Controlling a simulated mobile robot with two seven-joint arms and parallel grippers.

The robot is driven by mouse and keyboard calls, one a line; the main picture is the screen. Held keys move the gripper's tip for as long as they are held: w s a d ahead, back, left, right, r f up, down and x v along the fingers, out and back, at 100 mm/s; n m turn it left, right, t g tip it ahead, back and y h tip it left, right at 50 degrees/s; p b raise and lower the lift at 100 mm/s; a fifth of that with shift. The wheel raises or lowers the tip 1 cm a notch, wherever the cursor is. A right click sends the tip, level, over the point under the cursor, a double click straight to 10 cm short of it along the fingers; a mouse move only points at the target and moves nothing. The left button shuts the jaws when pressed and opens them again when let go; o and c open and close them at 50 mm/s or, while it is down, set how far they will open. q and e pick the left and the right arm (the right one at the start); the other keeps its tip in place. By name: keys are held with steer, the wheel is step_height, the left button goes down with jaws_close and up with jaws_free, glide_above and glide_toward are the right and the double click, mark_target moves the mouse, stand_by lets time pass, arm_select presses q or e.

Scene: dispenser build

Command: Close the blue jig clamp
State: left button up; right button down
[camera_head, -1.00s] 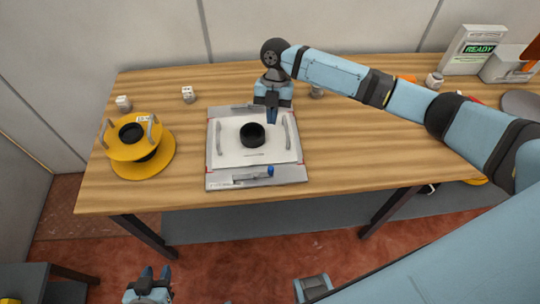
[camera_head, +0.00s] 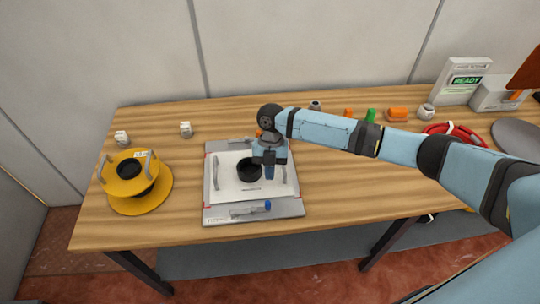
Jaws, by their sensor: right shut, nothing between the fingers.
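The jig (camera_head: 215,212) is a grey plate on the table, with a white plate (camera_head: 228,192) on it. A black ring-like part (camera_head: 249,170) sits in the middle of the white plate. The clamp is a small silver bar with a blue tip (camera_head: 267,205), lying along the jig's front edge. I cannot tell from its look whether it is latched. My right gripper (camera_head: 269,176) points down over the right half of the white plate, behind the blue tip and apart from it. It is shut and empty, and partly covers the plate. My left gripper is out of view.
A yellow spool-like part with handles (camera_head: 125,186) stands left of the jig. Small white blocks (camera_head: 185,129) lie behind. Orange and green pieces (camera_head: 371,115), a red coil (camera_head: 440,132) and a READY display (camera_head: 464,82) are at the right. The table right of the jig is clear.

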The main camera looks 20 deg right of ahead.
steer(key=shift+x, duration=1)
steer(key=shift+s+a+p, duration=0.3)
steer(key=shift+s, duration=0.3)
steer(key=shift+s+a+p, duration=0.3)
steer(key=shift+s+a, duration=0.05)
steer(key=shift+s, duration=0.2)
steer(key=shift+s+a, duration=0.25)
steer(key=shift+s, duration=0.3)
steer(key=shift+s+a, duration=0.1)
steer(key=shift+f, duration=0.1)
steer(key=shift+s+m+y+p, duration=0.3)
steer(key=shift+s+m+p, duration=0.1)
steer(key=shift+m+p, duration=0.4)
